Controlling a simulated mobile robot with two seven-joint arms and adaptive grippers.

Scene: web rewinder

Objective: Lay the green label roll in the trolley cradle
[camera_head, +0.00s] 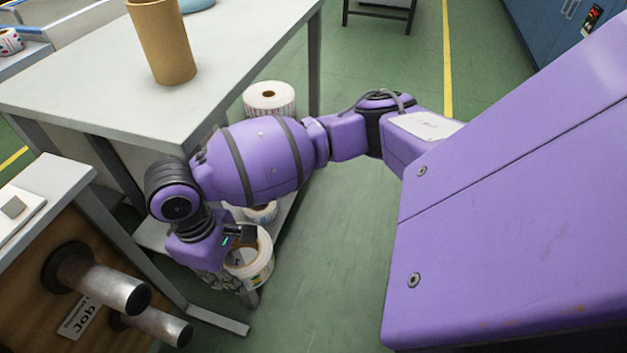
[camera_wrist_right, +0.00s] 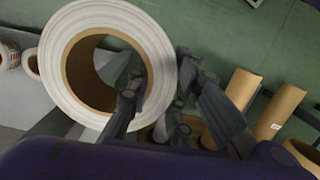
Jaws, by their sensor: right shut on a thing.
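A white label roll (camera_head: 262,262) with a brown core shows beside my right gripper (camera_head: 240,238) in the head view, partly hidden by it. In the right wrist view the label roll (camera_wrist_right: 62,62) shows its white end face and open core large. My right gripper (camera_wrist_right: 162,75) is shut on the roll's wall, one finger at the core opening and the other outside. Only small coloured marks show on the roll's side, so I cannot tell that its labels are green. I cannot make out the trolley cradle in either view. My left gripper is not in view.
A grey table (camera_head: 85,85) bears a brown cardboard tube (camera_head: 162,45). Another roll (camera_head: 269,97) stands behind my right arm. A wooden-faced unit with metal spindles (camera_head: 118,287) is at lower left. Several cardboard tubes (camera_wrist_right: 279,110) show in the wrist view. Green floor (camera_head: 335,260) is clear at centre.

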